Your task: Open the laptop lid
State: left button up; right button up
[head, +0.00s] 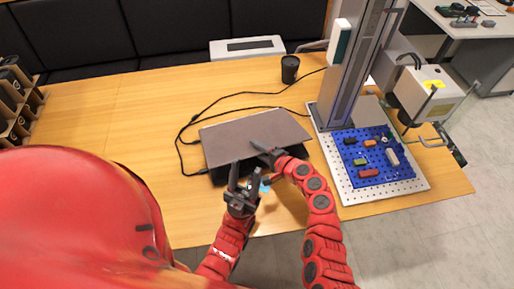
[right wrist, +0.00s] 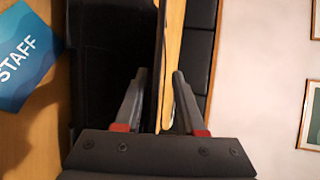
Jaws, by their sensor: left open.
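The laptop (head: 255,135) lies on the wooden table, its grey-brown lid facing up and a dark band showing under its front edge. I cannot tell how far the lid is raised. My right gripper (head: 266,153) is at the lid's front edge. In the right wrist view its two fingers (right wrist: 160,85) stand apart, with the thin dark lid edge (right wrist: 159,50) seen between them and the dark laptop body to the left. Contact is not clear. My left gripper (head: 243,188) is open and empty, in front of the laptop near its front edge.
A blue STAFF card (right wrist: 25,55) lies in front of the laptop, partly hidden in the head view. Black cables (head: 190,120) run behind and left. A black cup (head: 290,68) stands behind. The laser marker (head: 345,75) with a blue pegboard (head: 365,160) stands right. The table's left is clear.

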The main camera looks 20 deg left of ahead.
grip_shut()
dwell(1.4)
